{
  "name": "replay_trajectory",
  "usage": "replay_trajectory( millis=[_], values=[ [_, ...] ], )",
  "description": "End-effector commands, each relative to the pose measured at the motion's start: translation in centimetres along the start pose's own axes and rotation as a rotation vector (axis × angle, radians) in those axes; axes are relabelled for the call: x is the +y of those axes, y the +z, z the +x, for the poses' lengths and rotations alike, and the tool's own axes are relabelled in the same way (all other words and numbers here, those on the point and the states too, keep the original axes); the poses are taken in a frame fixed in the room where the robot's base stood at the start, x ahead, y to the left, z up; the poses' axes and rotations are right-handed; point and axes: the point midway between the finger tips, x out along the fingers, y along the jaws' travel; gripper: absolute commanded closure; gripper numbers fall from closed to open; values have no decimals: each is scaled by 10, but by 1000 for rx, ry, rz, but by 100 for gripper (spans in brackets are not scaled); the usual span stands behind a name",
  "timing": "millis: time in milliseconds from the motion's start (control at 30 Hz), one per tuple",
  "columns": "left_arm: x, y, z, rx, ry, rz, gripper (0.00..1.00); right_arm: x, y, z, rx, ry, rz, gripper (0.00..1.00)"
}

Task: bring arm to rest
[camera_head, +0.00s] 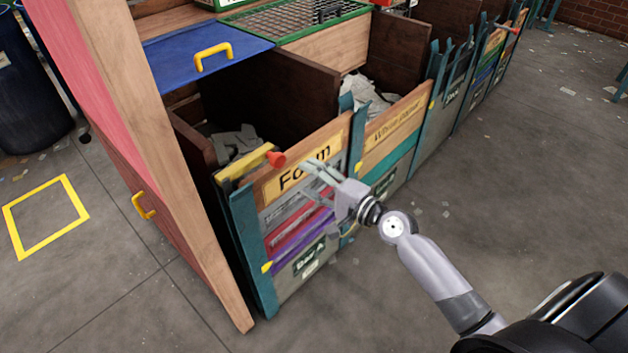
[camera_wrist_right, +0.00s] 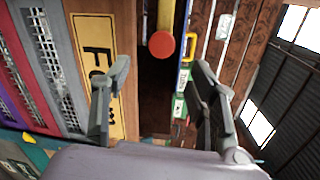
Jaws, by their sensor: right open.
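My right gripper (camera_head: 318,180) is open and empty in front of the bin front with the yellow "Foam" sign (camera_head: 300,170). In the right wrist view its two fingers (camera_wrist_right: 162,95) stand wide apart with nothing between them. The sign (camera_wrist_right: 97,75) shows beside and behind the left finger there. A red round knob (camera_head: 276,159) on a yellow bar lies at the bin's top edge; it also shows in the right wrist view (camera_wrist_right: 161,44), beyond the fingertips. My left gripper is not in view.
The Foam bin holds grey pieces (camera_head: 236,142). A "White paper" bin (camera_head: 396,132) stands beside it, with more bins behind. A blue lid (camera_head: 205,55) with a yellow handle lies at the back. A tall wooden panel (camera_head: 150,150) stands at left. The concrete floor at right is mostly clear.

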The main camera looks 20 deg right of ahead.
Motion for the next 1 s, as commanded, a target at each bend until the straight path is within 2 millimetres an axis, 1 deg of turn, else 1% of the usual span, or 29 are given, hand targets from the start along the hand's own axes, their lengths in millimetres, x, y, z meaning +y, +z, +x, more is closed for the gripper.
replay_trajectory(
  millis=[133, 567, 667, 767, 867, 900, 967, 1000],
  values=[
    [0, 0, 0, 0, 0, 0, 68, -1, 0, -6, 0, -1, -2, 46],
    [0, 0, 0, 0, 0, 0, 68, 0, 0, -5, 1, 0, -1, 46],
    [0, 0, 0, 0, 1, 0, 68, 12, -4, -5, 14, 20, -15, 46],
    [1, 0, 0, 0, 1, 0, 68, 49, -17, -5, 53, 86, -69, 46],
    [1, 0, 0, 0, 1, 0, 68, 112, -34, -11, 104, 205, -171, 46],
    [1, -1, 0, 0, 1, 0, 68, 142, -41, -16, 119, 264, -220, 46],
    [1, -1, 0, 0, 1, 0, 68, 188, -47, -27, 132, 357, -299, 46],
    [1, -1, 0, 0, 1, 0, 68, 217, -50, -36, 134, 418, -353, 46]
  ],
)
